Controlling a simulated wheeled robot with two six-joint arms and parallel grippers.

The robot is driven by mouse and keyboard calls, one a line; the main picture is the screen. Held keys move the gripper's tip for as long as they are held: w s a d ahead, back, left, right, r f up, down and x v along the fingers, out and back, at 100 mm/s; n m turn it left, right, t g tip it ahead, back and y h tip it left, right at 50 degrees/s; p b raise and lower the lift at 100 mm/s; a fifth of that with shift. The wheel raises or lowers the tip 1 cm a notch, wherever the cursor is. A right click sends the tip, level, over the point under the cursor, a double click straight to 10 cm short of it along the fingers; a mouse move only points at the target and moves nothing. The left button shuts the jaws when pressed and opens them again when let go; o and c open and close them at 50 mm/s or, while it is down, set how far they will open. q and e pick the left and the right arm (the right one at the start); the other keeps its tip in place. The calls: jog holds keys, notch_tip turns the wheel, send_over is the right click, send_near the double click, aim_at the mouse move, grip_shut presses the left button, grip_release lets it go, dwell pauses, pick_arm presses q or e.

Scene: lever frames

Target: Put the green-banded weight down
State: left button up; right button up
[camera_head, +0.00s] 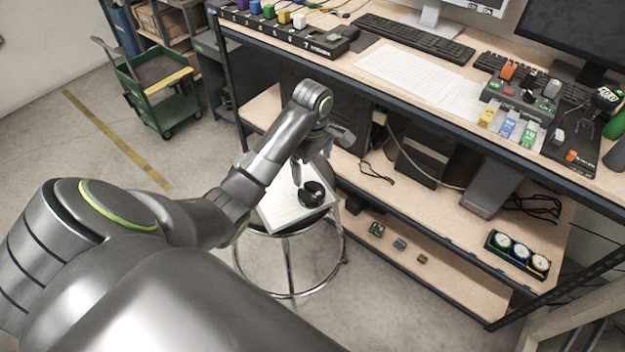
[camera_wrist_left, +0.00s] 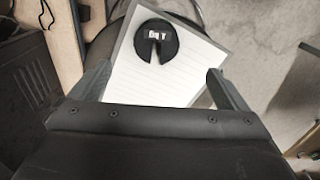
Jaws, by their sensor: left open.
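A black slotted disc weight (camera_head: 312,194) lies on a white sheet or board (camera_head: 272,212) on a round stool (camera_head: 318,232). In the left wrist view the disc (camera_wrist_left: 155,45) lies flat, slot toward me, with a small white label; I see no green band on it. My left gripper (camera_head: 310,172) is open over the stool, close to the disc in the head view. In the left wrist view its fingers (camera_wrist_left: 157,80) are spread wide, with the disc beyond the fingertips and nothing held between them. My right gripper is not in view.
A black tray (camera_head: 497,254) with three round items marked green, blue and yellow sits on the bench's shelf. Small parts (camera_head: 399,244) lie on the lowest shelf. The bench (camera_head: 348,75) edge runs beside my arm. A green cart (camera_head: 160,95) stands on open floor at left.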

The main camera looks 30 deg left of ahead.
pick_arm(q)
jog(key=b, duration=0.5)
send_over(313, 187)
jog(key=s+d, duration=0.1)
jog(key=s, duration=0.1)
notch_tip(313, 187, down, 6)
jog(key=shift+d+f, duration=0.15)
jog(key=shift+f, duration=0.05)
jog(key=shift+w+a+f, duration=0.1)
jog(key=shift+a+f, duration=0.05)
jog(key=shift+f, duration=1.2)
jog(key=shift+w+a+f, duration=0.1)
jog(key=shift+f, duration=1.2)
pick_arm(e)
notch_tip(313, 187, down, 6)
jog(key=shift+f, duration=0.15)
pick_arm(q)
jog(key=shift+c, duration=0.2)
jog(key=c, duration=1.7)
jog(key=shift+w+r, duration=0.1)
jog(key=shift+r, duration=0.05)
jog(key=c, duration=0.3)
jog(key=shift+r, duration=0.1)
